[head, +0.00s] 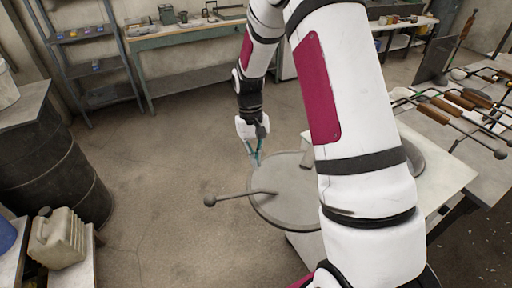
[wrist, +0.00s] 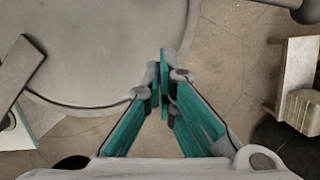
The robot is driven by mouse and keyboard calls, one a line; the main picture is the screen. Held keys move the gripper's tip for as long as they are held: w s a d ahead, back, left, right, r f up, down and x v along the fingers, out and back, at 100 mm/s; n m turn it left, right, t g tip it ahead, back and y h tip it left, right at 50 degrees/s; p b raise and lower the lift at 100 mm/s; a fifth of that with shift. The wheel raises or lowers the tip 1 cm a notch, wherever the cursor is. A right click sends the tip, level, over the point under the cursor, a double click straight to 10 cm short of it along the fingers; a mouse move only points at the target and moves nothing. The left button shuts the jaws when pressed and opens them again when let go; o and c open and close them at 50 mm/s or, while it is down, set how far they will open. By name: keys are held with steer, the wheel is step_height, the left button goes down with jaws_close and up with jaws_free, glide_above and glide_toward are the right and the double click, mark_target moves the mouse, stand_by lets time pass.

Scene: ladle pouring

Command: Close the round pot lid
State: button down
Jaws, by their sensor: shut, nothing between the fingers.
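The round grey pot lid (head: 283,208) lies flat and juts out past the left side of the pale table. A rod handle ending in a round knob (head: 210,200) sticks out from it to the left. My arm hides the lid's right part. A dark rounded edge, maybe the pot (head: 412,160), shows right of my arm; its opening is hidden. My gripper (head: 256,160) is shut and empty, pointing down at the lid's far left edge. In the wrist view the lid (wrist: 100,50) fills the upper left, and the fingertips (wrist: 163,62) overlap its rim; contact is unclear.
The pale table (head: 440,168) stands under and right of my arm. Ladles with wooden handles (head: 435,113) lie on a bench at the right. A dark barrel (head: 50,160) and a jerrycan (head: 58,238) stand at the left. The floor between is clear.

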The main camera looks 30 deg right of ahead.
mark_target(261, 186)
steer(key=x, duration=0.3)
steer(key=shift+s+f+p, duration=0.2)
steer(key=shift+f+p, duration=0.05)
steer(key=shift+p, duration=0.05)
steer(key=shift+s+a+r+p, duration=0.15)
steer(key=shift+s+p, duration=0.2)
steer(key=shift+s, duration=0.25)
steer(key=shift+s+a+r+p, duration=0.15)
steer(key=shift+s+p, duration=0.15)
steer(key=shift+s, duration=0.95)
